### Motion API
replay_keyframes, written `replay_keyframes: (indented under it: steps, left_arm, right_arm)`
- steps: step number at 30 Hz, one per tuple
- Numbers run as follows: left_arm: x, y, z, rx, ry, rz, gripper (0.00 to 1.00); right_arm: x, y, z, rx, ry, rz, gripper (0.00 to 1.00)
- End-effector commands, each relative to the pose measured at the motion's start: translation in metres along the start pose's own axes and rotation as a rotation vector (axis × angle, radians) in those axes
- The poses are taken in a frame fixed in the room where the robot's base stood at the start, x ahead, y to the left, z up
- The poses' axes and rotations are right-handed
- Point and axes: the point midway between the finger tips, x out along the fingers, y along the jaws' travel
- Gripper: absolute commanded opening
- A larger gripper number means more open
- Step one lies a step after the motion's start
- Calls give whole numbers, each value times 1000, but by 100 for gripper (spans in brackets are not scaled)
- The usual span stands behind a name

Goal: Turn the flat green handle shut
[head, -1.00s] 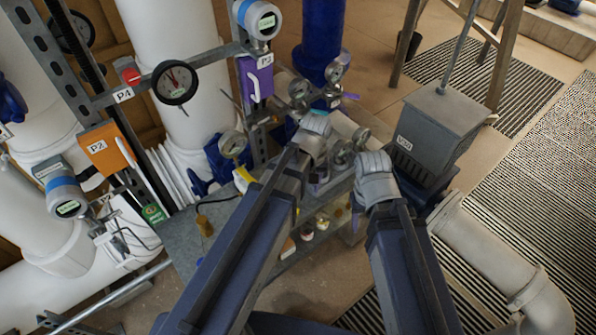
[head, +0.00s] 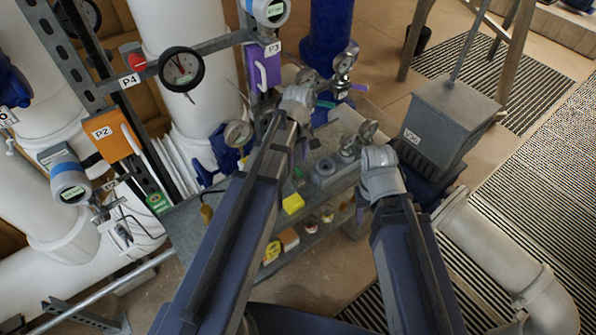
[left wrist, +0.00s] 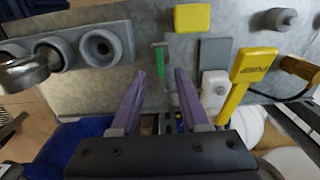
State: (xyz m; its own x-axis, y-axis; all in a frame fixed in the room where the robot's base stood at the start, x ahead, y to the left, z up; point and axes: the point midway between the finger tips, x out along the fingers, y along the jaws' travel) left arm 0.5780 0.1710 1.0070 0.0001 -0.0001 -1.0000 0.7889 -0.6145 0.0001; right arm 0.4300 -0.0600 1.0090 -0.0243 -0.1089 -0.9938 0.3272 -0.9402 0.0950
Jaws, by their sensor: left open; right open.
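The green handle (left wrist: 161,60) is a slim bar on the grey bench panel, upright in the left wrist view. A small bit of green (head: 299,177) shows beside my left gripper in the head view. My left gripper (left wrist: 158,72) is open, its two purple fingers pointing at the panel on either side of the handle's lower end. I see no contact, and the depth between them is hard to judge. In the head view its fingers are mostly hidden behind the wrist. My right gripper (head: 362,200) is open, right of the bench, its fingers largely hidden.
Grey round fittings (left wrist: 100,48) lie left of the green handle in the left wrist view. A yellow block (left wrist: 192,18), a grey plate (left wrist: 214,52) and a yellow handle (left wrist: 254,66) lie above and right. Pressure gauges (head: 368,131) and a grey box (head: 440,120) stand near my arms.

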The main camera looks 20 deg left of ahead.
Motion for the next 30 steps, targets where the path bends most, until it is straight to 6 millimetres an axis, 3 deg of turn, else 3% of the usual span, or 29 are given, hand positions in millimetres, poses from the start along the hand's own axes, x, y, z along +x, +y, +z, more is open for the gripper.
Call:
replay_keyframes:
  steps: [1, 9, 21, 30]
  left_arm:
    - [14, 0, 0, 0, 0, 0, 45]
    - [43, 0, 0, 1, 0, 0, 45]
    - [46, 0, 0, 1, 0, 0, 44]
    - [46, 0, 0, 1, 0, 0, 10]
  right_arm:
    - [14, -1, -1, 0, 0, 0, 50]
    - [43, -4, -2, 1, 0, 0, 50]
    - [46, -4, -3, 1, 0, 0, 50]
    - [46, -4, -3, 1, 0, 0, 50]
